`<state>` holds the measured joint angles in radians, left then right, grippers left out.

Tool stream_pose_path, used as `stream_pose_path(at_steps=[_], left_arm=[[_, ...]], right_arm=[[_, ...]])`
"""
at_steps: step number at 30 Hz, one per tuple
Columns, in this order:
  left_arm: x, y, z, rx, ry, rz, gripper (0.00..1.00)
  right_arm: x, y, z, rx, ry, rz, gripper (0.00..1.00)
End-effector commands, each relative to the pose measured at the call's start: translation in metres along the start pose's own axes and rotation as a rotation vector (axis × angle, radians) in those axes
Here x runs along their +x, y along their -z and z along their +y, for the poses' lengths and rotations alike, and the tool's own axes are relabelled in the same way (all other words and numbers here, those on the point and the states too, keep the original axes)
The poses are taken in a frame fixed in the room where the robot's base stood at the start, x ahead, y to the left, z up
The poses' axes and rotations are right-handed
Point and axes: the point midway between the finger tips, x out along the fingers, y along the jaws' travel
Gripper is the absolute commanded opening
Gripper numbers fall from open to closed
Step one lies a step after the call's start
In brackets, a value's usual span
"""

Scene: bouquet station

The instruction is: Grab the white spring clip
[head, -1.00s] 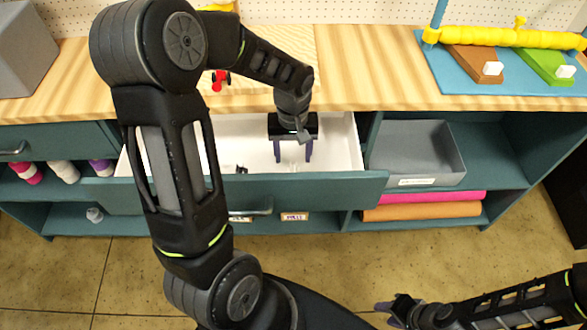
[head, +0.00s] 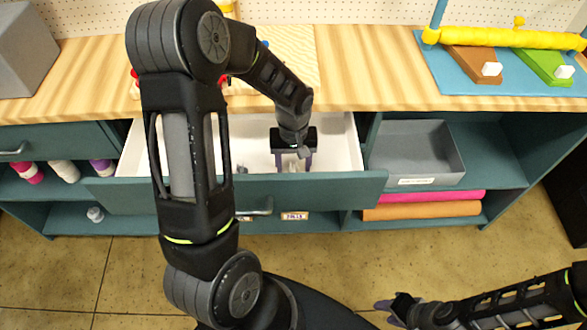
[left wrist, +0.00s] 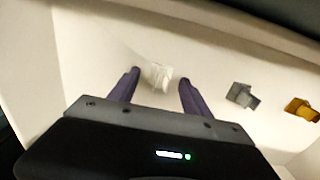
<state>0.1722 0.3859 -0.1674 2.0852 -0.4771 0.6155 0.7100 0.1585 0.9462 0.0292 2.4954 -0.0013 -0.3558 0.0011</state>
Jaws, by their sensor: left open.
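The white spring clip (left wrist: 158,76) lies on the pale floor of the open drawer (head: 340,150). In the left wrist view it sits between and slightly beyond the tips of my left gripper (left wrist: 158,80), apart from both fingers. My left gripper (head: 293,166) is open and empty, pointing down inside the drawer in the head view. My right gripper (head: 391,311) is low at the right, away from the drawer; its opening is unclear.
A grey clip (left wrist: 242,95) and a yellow clip (left wrist: 301,109) lie right of the white one. The teal drawer front (head: 330,188) stands nearest me. A grey bin (head: 415,160) sits on the shelf to the right.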

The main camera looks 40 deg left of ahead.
Motion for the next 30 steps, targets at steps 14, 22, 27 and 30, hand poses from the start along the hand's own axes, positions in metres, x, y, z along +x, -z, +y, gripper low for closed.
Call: stream_pose_path(at_steps=[14, 22, 27, 30], left_arm=[[-0.0001, 0.0000, 0.0000, 0.000, 0.000, 0.000, 0.19], [-0.0001, 0.0001, 0.0000, 0.000, 0.000, 0.000, 0.00], [-0.0002, 0.0001, 0.0001, 0.000, 0.000, 0.000, 0.00], [-0.0004, 0.0001, 0.0000, 0.000, 0.000, 0.000, 0.00]], right_arm=[[0.0000, 0.0000, 0.0000, 0.000, 0.000, 0.000, 0.36], [0.0000, 0.0000, 0.0000, 0.000, 0.000, 0.000, 0.36], [0.0000, 0.0000, 0.0000, 0.000, 0.000, 0.000, 0.36], [0.0000, 0.0000, 0.0000, 0.000, 0.000, 0.000, 0.36]])
